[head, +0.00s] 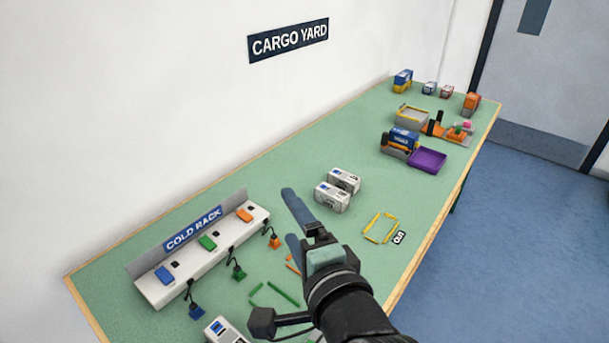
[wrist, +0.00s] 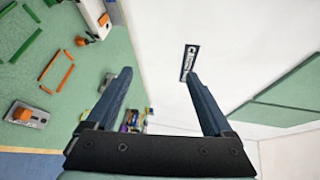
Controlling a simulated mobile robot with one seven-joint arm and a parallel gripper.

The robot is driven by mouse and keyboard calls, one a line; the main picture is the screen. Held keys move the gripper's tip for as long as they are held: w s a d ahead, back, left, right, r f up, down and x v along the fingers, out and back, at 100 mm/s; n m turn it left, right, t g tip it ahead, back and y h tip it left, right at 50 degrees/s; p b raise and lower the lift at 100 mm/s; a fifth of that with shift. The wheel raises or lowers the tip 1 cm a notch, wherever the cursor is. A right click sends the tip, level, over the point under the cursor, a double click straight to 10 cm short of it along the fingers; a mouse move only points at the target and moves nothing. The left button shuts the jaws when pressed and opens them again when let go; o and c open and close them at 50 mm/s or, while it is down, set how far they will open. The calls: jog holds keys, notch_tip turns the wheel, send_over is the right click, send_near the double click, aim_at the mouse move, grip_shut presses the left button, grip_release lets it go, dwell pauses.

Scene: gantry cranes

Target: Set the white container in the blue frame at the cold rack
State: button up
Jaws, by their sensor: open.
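Two white containers (head: 332,197) (head: 345,180) stand side by side on the green table, beyond my gripper. Another white container with blue markings (head: 224,331) is cut off at the bottom edge of the head view. The cold rack (head: 165,282) stands at the left, with blue, green and orange tabs on top. I cannot make out the blue frame in either view. My gripper (head: 289,214) is open above the table, with its blue fingers spread. In the wrist view (wrist: 160,73) nothing is between them.
A green frame (head: 281,294) and an orange frame (wrist: 56,76) lie before the rack; hanging plugs (head: 238,272) are close by. A yellow frame (head: 371,238) lies right, beside an OUT label. A purple tray (head: 427,160) and several small loads stand at the far end.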

notch_tip(320, 180, up, 17)
jog(key=d+n+t+h, duration=0.1)
jog(key=n+t+h, duration=0.1)
jog(key=n+t, duration=0.4)
jog(key=s+r+n+t+h, duration=0.2)
jog(key=s+r+n+t, duration=0.1)
jog(key=r, duration=0.7)
jog(key=s+r+n+t+h, duration=0.2)
jog(key=s+r+n, duration=0.3)
jog(key=s+r, duration=0.3)
jog(key=shift+d+r+t, duration=0.45)
jog(key=shift+r+t, duration=0.4)
jog(key=shift+t, duration=0.05)
jog(key=shift+s, duration=0.1)
